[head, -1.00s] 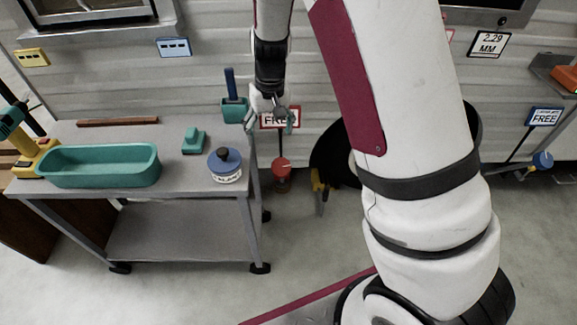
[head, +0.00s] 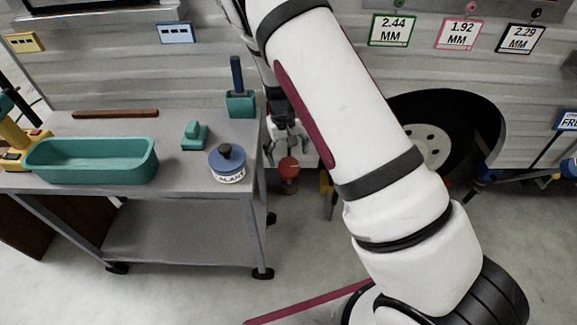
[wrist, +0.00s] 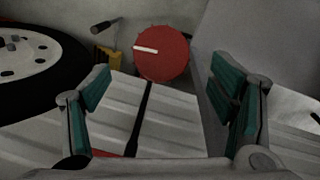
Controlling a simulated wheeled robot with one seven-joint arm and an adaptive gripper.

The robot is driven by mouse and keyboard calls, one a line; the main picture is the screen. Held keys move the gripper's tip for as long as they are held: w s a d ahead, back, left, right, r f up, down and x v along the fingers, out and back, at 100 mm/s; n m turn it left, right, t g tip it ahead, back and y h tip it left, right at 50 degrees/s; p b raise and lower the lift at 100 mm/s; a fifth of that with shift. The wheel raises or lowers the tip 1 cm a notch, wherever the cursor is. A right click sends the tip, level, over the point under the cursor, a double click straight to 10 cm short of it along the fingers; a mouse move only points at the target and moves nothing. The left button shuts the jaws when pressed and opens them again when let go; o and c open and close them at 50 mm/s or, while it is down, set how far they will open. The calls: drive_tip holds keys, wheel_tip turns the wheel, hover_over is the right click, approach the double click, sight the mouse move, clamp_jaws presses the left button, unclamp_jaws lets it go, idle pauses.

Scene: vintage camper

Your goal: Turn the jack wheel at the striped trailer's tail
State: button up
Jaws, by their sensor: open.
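A round red jack wheel (wrist: 162,53) with a white mark on its face shows in the wrist view, just past my fingertips and between them. In the head view the red wheel (head: 288,168) hangs low by the trailer wall, right of the cart. My gripper (head: 287,136) is above it there, open and empty. In the wrist view my gripper (wrist: 160,88) has its two teal-padded fingers wide apart. The fingers look apart from the wheel.
A grey cart (head: 185,212) stands close left, holding a teal tray (head: 92,172), a blue sealant tin (head: 227,165) and other items. A trailer tyre (head: 462,120) is at right. A yellow-handled tool (wrist: 108,57) lies beside the red wheel. Another blue wheel (head: 568,168) is at far right.

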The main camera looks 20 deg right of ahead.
sight(289, 165)
drive_tip(key=f, duration=0.2)
drive_tip(key=f+b, duration=0.1)
drive_tip(key=f, duration=0.2)
drive_tip(key=f+b, duration=0.1)
drive_tip(key=f, duration=0.1)
drive_tip(key=shift+d+f, duration=0.15)
drive_tip(key=shift+d, duration=0.1)
drive_tip(key=c, duration=1.2)
